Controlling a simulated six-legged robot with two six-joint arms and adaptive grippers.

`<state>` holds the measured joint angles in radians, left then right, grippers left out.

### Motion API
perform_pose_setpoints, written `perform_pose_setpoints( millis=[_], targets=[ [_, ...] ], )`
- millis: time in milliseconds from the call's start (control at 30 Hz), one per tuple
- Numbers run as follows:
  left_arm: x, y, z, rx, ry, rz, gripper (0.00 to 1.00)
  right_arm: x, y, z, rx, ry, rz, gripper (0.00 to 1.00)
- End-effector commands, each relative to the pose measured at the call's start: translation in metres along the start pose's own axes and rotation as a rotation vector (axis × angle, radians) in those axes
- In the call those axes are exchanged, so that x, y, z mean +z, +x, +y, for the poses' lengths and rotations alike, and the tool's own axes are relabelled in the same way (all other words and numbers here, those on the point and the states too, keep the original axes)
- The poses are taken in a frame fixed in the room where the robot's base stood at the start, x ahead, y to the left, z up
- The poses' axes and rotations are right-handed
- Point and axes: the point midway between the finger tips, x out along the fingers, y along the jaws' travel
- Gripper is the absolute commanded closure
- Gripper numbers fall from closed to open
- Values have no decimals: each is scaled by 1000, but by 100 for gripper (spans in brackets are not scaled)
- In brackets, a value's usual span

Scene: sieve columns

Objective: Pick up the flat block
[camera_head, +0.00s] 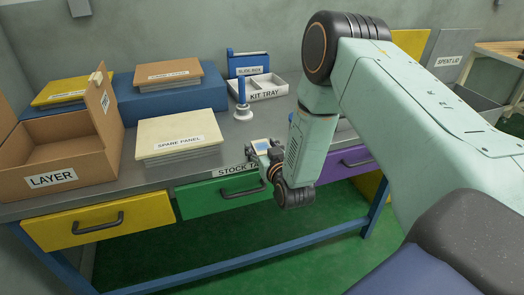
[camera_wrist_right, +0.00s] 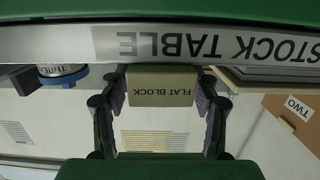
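The flat block (camera_wrist_right: 162,92) is a tan-grey piece with a "FLAT BLOCK" label, in the middle of the right wrist view. My right gripper (camera_wrist_right: 161,100) has one finger pad against each side of it and looks shut on it. The wrist view is upside down, with the table's "STOCK TABLE" front edge (camera_wrist_right: 205,44) across its top. In the head view my right gripper (camera_head: 262,148) is at the front edge of the table, and the block there is too small to make out clearly. I cannot tell whether the block touches the tabletop. My left gripper is not in view.
An open box labelled "LAYER" (camera_head: 48,178) and a "SPARE PANEL" stack (camera_head: 178,135) stand left of the gripper. A blue-and-white spindle (camera_head: 243,100), a kit tray (camera_head: 266,92) and a slide box (camera_head: 248,62) stand behind. Drawers (camera_head: 225,192) lie below the table edge.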

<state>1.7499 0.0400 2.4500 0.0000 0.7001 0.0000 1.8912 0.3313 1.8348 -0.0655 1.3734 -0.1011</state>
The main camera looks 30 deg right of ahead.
Motion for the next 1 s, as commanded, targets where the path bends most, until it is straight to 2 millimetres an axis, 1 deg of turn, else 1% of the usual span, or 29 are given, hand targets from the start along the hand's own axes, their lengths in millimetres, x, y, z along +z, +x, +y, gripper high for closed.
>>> perform_pose_setpoints(
  millis=[33, 67, 500, 667, 767, 867, 1000],
  targets=[
    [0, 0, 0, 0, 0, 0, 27, 0, 0, 0, 1, 0, 0, 46],
    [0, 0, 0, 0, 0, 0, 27, 0, 0, 0, 1, 0, 0, 48],
    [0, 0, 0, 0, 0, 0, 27, 1, 0, 1, 1, 0, -1, 86],
    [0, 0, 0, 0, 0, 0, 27, 0, 0, 1, 1, 0, -1, 86],
    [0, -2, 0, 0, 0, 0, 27, -3, -1, 1, 1, 0, 0, 86],
    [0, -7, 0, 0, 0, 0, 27, -16, -2, 1, 2, 2, 1, 86],
    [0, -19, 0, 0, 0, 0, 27, -45, -6, 1, 3, 3, 3, 86]
  ],
)
